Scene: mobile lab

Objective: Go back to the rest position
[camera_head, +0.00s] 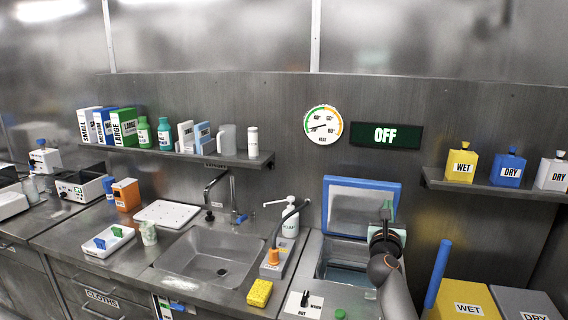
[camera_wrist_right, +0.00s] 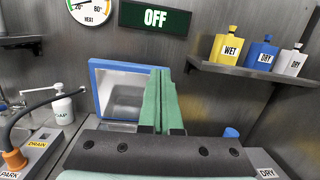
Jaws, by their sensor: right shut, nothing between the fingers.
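My right gripper (camera_head: 388,212) is raised in front of the open blue-edged lid (camera_head: 361,184) of the water bath (camera_head: 343,262). Its green fingers are closed together with nothing between them. In the right wrist view the closed green fingers (camera_wrist_right: 158,98) point up and away, covering the right part of the lid (camera_wrist_right: 95,92). My right arm comes up from the lower right and hides part of the bath's opening. My left gripper is in neither view.
A wall shelf (camera_head: 500,188) with yellow, blue and white flasks is to the right. A blue upright handle (camera_head: 437,274) stands by the yellow WET bin (camera_head: 468,300). The sink (camera_head: 208,256), soap bottle (camera_head: 290,217) and orange-topped PARK holder (camera_head: 272,262) are left of the bath.

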